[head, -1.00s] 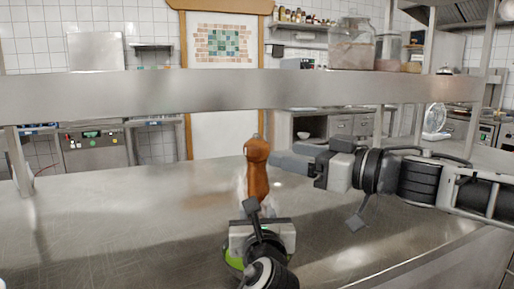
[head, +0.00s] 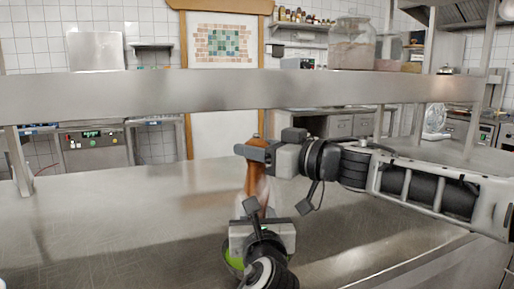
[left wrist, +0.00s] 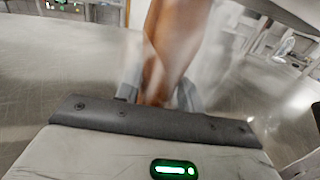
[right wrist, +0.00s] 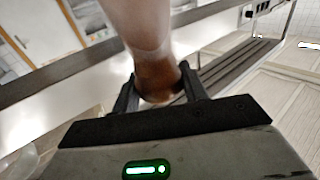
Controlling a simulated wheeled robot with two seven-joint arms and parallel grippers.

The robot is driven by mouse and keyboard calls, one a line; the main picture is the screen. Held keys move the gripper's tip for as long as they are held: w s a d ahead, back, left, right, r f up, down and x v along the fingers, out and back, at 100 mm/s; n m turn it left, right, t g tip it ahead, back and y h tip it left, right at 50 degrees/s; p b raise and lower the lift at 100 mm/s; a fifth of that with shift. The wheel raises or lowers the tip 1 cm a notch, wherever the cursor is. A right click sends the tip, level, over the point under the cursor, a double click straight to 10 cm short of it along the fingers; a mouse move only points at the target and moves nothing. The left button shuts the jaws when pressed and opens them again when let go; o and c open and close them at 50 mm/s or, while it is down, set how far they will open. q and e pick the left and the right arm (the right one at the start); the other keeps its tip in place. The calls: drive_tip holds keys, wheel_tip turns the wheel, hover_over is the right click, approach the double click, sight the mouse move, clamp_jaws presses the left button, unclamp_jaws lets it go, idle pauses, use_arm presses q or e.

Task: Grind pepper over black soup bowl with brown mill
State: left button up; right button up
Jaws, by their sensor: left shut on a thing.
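The brown mill (head: 252,184) stands upright near the middle of the counter, with a brown top and a clear lower part. My left gripper (head: 262,222) is shut on it low down; the left wrist view shows the brown shaft (left wrist: 166,55) between the fingers. My right gripper (head: 258,152) is at the mill's top, coming from the right. In the right wrist view its fingers stand apart on either side of the brown top (right wrist: 158,80). A bright green round patch (head: 234,256) shows behind my left gripper, mostly hidden; I cannot tell whether it is soup in the black bowl.
The steel counter (head: 110,225) is clear on the left. A steel shelf rail (head: 130,94) crosses above and behind the mill. A large glass jar (head: 352,45) stands on the rail at the right.

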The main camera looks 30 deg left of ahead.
drive_tip(key=shift+c, duration=1)
drive_tip(key=shift+m+t, duration=0.3)
drive_tip(key=shift+t, duration=0.2)
drive_tip(key=m+t, duration=0.1)
drive_tip(key=m+t+h, duration=0.1)
drive_tip(key=t, duration=0.1)
drive_tip(key=m+t+h, duration=0.1)
drive_tip(key=t, duration=0.1)
drive_tip(key=shift+s+a+f+m, duration=0.1)
drive_tip(key=shift+s+a+m, duration=0.15)
drive_tip(key=shift+m, duration=0.15)
drive_tip(key=shift+m+t+h, duration=0.5)
drive_tip(key=shift+m+t, duration=0.1)
drive_tip(key=shift+t, duration=0.5)
drive_tip(key=shift+d, duration=0.1)
drive_tip(key=shift+w+d+m+t+h, duration=0.1)
drive_tip(key=shift+m+t+h, duration=0.3)
drive_tip(key=shift+t, duration=0.1)
drive_tip(key=o, duration=1)
